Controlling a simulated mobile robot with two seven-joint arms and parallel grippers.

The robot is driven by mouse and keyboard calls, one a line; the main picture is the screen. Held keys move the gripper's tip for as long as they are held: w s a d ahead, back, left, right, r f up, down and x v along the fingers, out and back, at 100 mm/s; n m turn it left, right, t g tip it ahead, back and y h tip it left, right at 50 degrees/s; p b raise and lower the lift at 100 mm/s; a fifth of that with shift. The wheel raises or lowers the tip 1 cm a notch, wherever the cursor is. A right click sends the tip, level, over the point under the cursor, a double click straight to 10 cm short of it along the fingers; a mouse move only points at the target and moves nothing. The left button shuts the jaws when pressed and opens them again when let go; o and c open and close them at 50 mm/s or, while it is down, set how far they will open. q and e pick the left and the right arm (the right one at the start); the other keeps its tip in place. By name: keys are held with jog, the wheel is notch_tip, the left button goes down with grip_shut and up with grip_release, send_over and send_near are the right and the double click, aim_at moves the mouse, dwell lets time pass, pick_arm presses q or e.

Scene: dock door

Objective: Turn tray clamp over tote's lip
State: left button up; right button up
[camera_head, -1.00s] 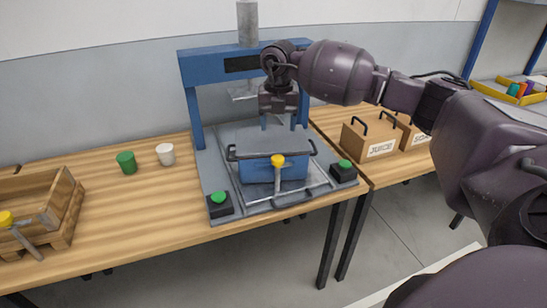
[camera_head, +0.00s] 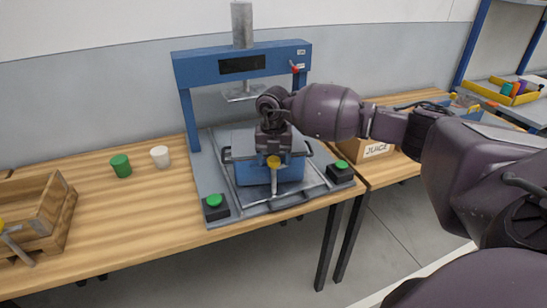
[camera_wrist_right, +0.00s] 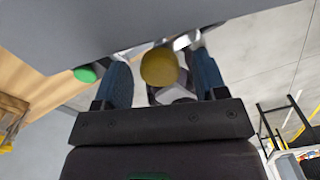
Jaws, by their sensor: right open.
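The blue tote (camera_head: 250,174) with a grey top stands on the grey tray (camera_head: 315,178) of the press. The tray clamp (camera_head: 274,178) is a grey lever with a yellow knob, upright in front of the tote's front wall. My right gripper (camera_head: 273,153) is over the tote's front, at the knob. In the wrist view my right gripper (camera_wrist_right: 160,58) is open, with the yellow knob (camera_wrist_right: 160,67) between its two blue fingers; I cannot tell whether they touch it. The gripper hides part of the tote's lip. My left gripper is out of view.
The blue press frame (camera_head: 240,63) rises behind the tote. Green buttons (camera_head: 213,200) (camera_head: 342,165) flank the tray. A wooden crate (camera_head: 40,215), a green cup (camera_head: 120,166) and a white cup (camera_head: 160,156) stand left. A JUICE box (camera_head: 368,148) is right, partly behind my arm.

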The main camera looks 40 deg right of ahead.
jog(key=c, duration=0.9)
jog(key=shift+n, duration=0.4)
jog(key=shift+n+b, duration=0.3)
jog(key=shift+n, duration=2.2)
jog(key=o, duration=0.9)
